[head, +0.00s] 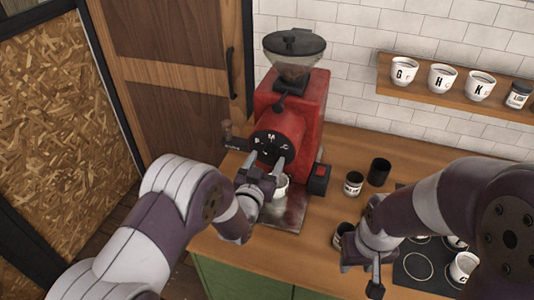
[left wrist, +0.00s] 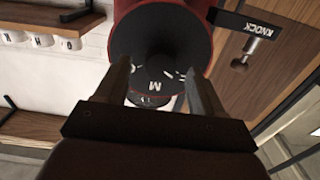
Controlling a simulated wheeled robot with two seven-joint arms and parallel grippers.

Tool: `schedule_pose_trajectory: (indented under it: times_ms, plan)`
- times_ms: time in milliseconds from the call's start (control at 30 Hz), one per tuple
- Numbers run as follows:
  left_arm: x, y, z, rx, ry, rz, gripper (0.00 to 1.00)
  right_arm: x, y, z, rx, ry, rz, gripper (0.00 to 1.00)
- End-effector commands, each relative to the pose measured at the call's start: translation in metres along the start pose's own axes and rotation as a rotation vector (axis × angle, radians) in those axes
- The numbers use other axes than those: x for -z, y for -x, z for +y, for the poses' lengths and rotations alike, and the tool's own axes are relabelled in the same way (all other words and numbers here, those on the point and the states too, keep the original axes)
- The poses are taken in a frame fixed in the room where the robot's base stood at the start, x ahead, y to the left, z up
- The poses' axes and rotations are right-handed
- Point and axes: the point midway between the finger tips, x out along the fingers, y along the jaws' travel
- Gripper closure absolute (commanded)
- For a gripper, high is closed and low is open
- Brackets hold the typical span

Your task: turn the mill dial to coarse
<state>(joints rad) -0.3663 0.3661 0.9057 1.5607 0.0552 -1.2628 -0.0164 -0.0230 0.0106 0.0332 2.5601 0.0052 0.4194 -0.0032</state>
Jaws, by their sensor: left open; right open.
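The red mill (head: 303,98) stands on the wooden counter with a clear bean hopper on top. Its round black dial (head: 268,147) faces me and bears white letters, with an M at the middle. In the left wrist view the dial face (left wrist: 155,62) fills the upper middle, the M upside down. My left gripper (head: 266,168) is open in front of the dial, its fingers (left wrist: 160,85) on either side of the M. I cannot tell whether they touch the dial. The pointer's setting is unclear. My right gripper (head: 361,277) is open over the counter's front right, away from the mill.
A white cup (head: 281,187) stands below the dial, partly hidden by my left gripper. A knock bar (left wrist: 255,28) juts from the mill's side. A dark canister (head: 379,172) and a labelled jar (head: 353,183) stand right of the mill. Lettered cups line a wall shelf (head: 450,98).

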Motion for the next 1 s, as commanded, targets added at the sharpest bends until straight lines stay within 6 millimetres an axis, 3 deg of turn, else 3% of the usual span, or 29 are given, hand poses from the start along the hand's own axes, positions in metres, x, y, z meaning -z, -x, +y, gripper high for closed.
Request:
schedule_pose_trajectory:
  times_ms: [133,433,467,600,633,1000]
  plan:
    - [0.0,-0.014,0.0,0.0,0.0,-0.001,0.31,0.001,0.005,0.0,0.0,0.0,0.0,0.57]
    - [-0.001,-0.017,0.0,0.0,0.0,0.0,0.31,0.001,0.005,0.0,0.0,0.0,0.0,0.57]
    - [-0.001,-0.017,0.0,0.0,0.0,0.0,0.35,0.001,0.005,0.0,0.0,0.0,0.0,0.57]
    - [-0.001,-0.017,0.0,0.0,0.0,-0.001,0.8,0.001,0.005,0.0,0.0,0.0,0.0,0.57]
    - [-0.001,-0.017,0.0,0.0,0.0,-0.001,0.87,0.001,0.005,0.0,0.0,0.0,0.0,0.57]
    - [-0.003,-0.017,0.0,-0.001,-0.051,-0.001,0.87,0.0,-0.003,0.0,0.0,0.0,0.0,0.57]
